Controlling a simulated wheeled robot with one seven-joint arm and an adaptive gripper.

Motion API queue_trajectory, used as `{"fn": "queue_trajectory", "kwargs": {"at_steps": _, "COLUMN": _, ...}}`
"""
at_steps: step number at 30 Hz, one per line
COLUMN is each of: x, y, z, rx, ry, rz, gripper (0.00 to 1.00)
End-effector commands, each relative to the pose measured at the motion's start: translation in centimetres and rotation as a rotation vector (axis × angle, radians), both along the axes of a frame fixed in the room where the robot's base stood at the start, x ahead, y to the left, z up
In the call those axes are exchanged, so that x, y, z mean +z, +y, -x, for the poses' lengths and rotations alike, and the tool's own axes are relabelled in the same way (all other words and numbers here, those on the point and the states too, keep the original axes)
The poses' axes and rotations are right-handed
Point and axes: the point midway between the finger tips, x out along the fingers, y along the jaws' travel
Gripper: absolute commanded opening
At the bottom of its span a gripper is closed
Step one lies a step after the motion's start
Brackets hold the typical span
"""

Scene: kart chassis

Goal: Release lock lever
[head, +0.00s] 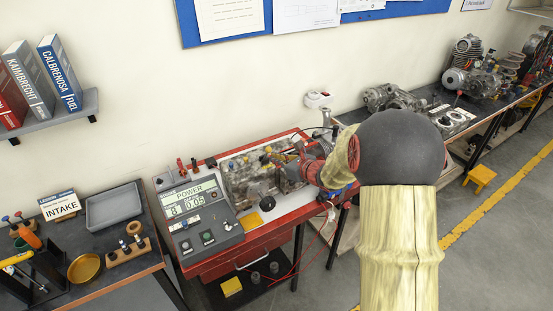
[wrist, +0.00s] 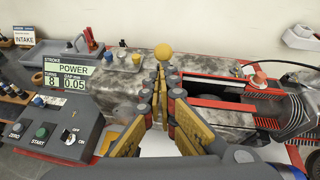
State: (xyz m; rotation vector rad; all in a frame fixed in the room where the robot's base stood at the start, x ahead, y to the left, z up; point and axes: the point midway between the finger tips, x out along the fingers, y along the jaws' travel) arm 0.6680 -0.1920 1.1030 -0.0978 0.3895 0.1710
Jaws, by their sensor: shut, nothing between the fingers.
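My gripper (wrist: 166,78) is in the wrist view with its yellow and dark fingers drawn together at the tips, shut and empty. Just beyond the tips is a yellow ball knob (wrist: 163,52) over the grey engine block (wrist: 218,65). Whether the fingertips touch the knob's stem cannot be told. An orange-red knob (wrist: 258,78) stands farther right on the block. No label shows which part is the lock lever. In the head view my arm hides part of the engine block (head: 262,172), and the fingertips are hard to make out.
The control panel (head: 198,215) reads POWER, 8 and 0.05 and stands left of the engine on the red bench (head: 255,245). A side table holds a grey tray (head: 113,205) and a gold bowl (head: 84,268). Engine parts (head: 390,98) line the bench at right.

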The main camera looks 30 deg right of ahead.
Motion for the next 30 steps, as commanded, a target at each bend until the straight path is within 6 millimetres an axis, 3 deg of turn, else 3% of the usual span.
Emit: {"fn": "queue_trajectory", "kwargs": {"at_steps": 30, "x": 1.4, "y": 0.01, "z": -0.86, "rx": 0.0, "ry": 0.118, "rz": 0.005, "gripper": 0.0}}
